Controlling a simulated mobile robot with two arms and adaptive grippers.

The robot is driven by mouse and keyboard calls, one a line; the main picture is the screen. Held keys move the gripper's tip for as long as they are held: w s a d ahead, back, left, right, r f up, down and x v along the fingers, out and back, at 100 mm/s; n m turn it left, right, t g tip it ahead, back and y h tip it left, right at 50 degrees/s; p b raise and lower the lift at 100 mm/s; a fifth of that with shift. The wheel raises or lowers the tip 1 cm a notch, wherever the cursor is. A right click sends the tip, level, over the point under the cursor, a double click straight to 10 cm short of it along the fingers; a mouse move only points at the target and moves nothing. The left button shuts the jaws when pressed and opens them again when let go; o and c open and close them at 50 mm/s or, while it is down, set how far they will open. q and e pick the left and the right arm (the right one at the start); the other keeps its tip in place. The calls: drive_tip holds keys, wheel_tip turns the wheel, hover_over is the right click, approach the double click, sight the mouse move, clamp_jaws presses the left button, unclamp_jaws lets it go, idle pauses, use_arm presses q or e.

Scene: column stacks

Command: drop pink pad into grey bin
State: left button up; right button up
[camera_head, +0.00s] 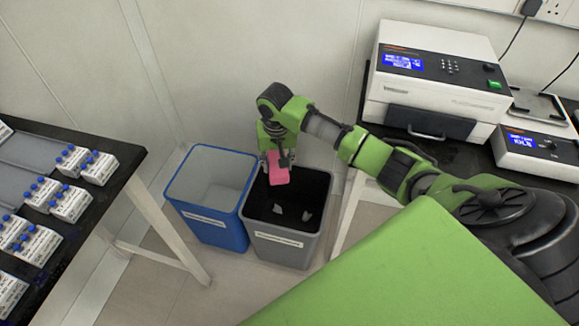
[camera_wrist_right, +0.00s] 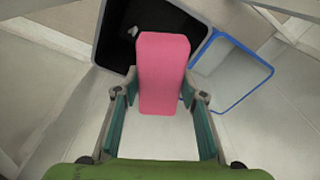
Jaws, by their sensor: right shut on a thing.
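The pink pad (camera_head: 277,169) is held in my right gripper (camera_head: 277,160), above the grey bin (camera_head: 283,249). In the right wrist view the pink pad (camera_wrist_right: 163,75) sits between the two fingers of my right gripper (camera_wrist_right: 161,105), which are shut on it. The grey bin (camera_wrist_right: 113,55) shows behind and beside the pad there, with its dark inside partly hidden by it. The bin holds a few small light pieces at the bottom. My left gripper is in neither view.
A blue bin (camera_head: 208,229) stands directly left of the grey bin. A black-topped table (camera_head: 118,158) with boxes of blue-capped vials is at the left. A bench with a white machine (camera_head: 437,75) and a smaller device (camera_head: 536,151) is at the right.

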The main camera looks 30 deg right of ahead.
use_arm(q)
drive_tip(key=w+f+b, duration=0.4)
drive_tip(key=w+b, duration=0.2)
drive_tip(key=b, duration=0.3)
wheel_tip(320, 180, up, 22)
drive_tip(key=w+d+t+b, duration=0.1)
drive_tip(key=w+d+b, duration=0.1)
drive_tip(key=b, duration=0.4)
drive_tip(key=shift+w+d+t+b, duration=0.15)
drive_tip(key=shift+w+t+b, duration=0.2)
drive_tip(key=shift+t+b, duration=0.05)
use_arm(e)
drive_tip(key=w+d+f+m, duration=0.1)
drive_tip(key=d+f, duration=0.3)
drive_tip(key=f, duration=0.8)
drive_tip(key=w+d+f+m, duration=0.2)
drive_tip(key=w+d+f, duration=0.1)
drive_tip(key=f, duration=0.8)
drive_tip(key=shift+d+f, duration=0.35)
drive_tip(key=shift+d, duration=0.05)
drive_tip(key=shift+w, duration=0.1)
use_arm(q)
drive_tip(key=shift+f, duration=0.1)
use_arm(e)
drive_tip(key=o, duration=1.1)
